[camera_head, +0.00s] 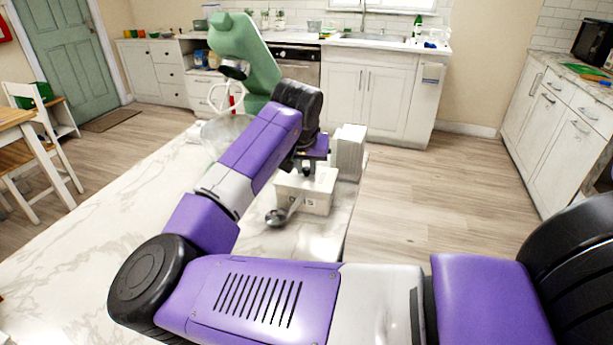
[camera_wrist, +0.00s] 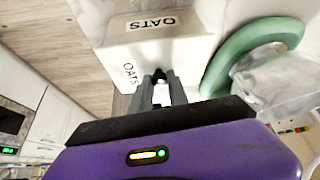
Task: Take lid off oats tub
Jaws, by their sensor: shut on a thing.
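The oats tub (camera_head: 311,203) is a white box lettered OATS, standing on the marble counter near its right edge. In the wrist view the white tub (camera_wrist: 194,52) shows OATS lettering on two faces. My gripper (camera_head: 309,172) points down at the top of the tub in the head view. In the wrist view its two dark fingers (camera_wrist: 160,86) are close together on a small pale piece at the lid, likely its handle. The fingers and arm partly hide the lid. I cannot tell whether the lid is seated or raised.
A white ridged block (camera_head: 350,152) stands just behind and right of the tub. A metal ladle or scoop (camera_head: 277,217) lies in front of it. A green stand mixer (camera_head: 258,70) with a clear bowl (camera_head: 221,131) stands behind left. The counter (camera_head: 90,260) is clear at left.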

